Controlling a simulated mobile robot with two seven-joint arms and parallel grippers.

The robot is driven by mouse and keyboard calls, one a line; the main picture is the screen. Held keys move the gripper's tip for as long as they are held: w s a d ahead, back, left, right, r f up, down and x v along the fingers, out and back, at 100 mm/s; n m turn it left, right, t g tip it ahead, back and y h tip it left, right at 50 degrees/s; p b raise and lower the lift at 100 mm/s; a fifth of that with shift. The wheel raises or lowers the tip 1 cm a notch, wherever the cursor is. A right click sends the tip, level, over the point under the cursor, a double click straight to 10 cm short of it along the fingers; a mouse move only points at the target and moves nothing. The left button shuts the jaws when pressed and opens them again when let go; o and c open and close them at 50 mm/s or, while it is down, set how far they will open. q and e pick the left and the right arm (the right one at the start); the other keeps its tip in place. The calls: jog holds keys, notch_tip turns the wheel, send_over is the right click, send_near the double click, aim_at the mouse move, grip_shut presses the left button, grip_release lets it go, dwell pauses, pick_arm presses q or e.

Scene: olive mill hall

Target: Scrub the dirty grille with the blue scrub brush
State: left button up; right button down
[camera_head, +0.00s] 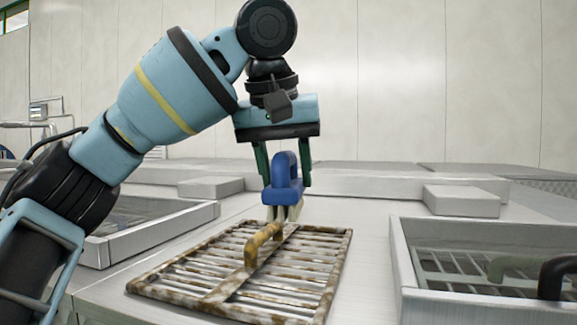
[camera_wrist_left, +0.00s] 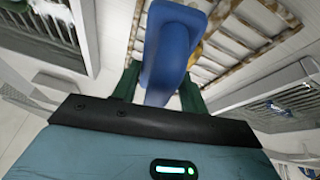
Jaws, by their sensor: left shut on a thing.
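The dirty grille (camera_head: 283,291) lies flat on the pale worktop, its bars stained brown, with a yellowish handle (camera_head: 262,243) standing up from its middle bar. My left gripper (camera_head: 283,180) points down over the far part of the grille and is shut on the blue scrub brush (camera_head: 286,177). The brush's pale bristles (camera_head: 287,212) hang at the grille's far side; whether they touch it I cannot tell. In the left wrist view the blue brush (camera_wrist_left: 170,50) sits between the green fingers, with the grille (camera_wrist_left: 245,45) beyond it. My right gripper is not in view.
A metal basin (camera_head: 402,260) at the right holds a grey grille with green and black handles. Another tray (camera_head: 150,232) is sunk at the left behind my arm. Pale blocks (camera_head: 461,201) stand at the back. The worktop (camera_head: 365,270) is bare between grille and right basin.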

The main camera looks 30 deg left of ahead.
pick_arm(q)
jog(key=shift+w+f, duration=0.15)
jog(key=shift+f, duration=2.2)
